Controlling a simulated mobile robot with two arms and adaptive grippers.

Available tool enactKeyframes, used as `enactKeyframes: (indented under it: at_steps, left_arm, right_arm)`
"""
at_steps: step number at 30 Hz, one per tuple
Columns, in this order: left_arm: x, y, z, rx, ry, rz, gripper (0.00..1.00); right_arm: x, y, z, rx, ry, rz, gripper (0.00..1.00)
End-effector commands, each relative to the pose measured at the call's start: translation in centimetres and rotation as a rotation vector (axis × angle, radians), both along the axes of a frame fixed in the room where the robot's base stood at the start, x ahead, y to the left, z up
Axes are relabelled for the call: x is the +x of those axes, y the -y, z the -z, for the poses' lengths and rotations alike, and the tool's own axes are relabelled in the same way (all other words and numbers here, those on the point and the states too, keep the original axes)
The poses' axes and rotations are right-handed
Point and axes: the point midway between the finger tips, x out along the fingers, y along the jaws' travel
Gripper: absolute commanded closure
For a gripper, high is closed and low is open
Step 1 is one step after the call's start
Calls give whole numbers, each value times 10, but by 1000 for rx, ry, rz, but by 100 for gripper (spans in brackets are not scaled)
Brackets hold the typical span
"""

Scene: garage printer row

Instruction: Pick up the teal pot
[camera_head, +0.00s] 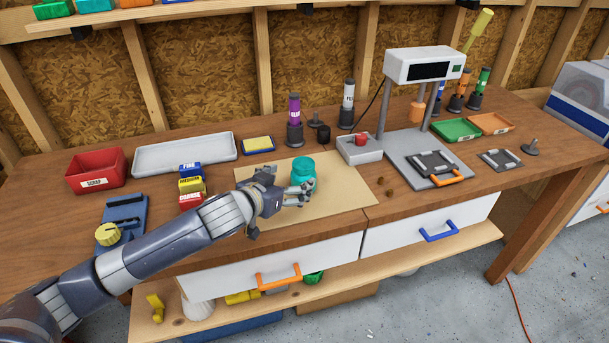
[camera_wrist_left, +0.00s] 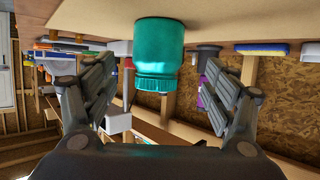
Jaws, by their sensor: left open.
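The teal pot (camera_head: 303,173) stands on a tan mat (camera_head: 341,200) on the wooden workbench in the head view. My left gripper (camera_head: 299,193) is at the pot's near left side, low over the mat. In the left wrist view the teal pot (camera_wrist_left: 159,52) appears upside down, between the two spread fingers of the left gripper (camera_wrist_left: 158,85), with a gap on each side. The left gripper is open and holds nothing. My right gripper is not in view.
A purple bottle (camera_head: 294,112) and a small dark cup (camera_head: 323,134) stand behind the pot. The mat's right part is clear.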

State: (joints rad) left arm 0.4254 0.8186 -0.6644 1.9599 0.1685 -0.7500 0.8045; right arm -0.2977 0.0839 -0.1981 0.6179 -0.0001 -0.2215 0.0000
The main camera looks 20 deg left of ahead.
Motion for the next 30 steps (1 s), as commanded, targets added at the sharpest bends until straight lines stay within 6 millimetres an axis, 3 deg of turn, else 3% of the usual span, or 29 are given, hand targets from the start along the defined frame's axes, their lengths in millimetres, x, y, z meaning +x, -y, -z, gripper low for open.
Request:
enactKeyframes:
  at_steps: [1,5,8,16,21,30]
  left_arm:
    - [6,2,1,-1,1,0,22]
    - [15,3,6,0,0,-1,22]
    - [19,5,8,1,0,0,22]
    - [46,14,23,0,0,0,22]
    - [59,16,29,0,0,0,22]
    - [61,17,30,1,0,1,24]
  right_arm:
    - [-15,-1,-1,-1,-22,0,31]
    - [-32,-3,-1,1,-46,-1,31]
    - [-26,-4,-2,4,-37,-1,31]
    - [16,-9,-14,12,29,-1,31]
    - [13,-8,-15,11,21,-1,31]
    - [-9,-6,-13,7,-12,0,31]
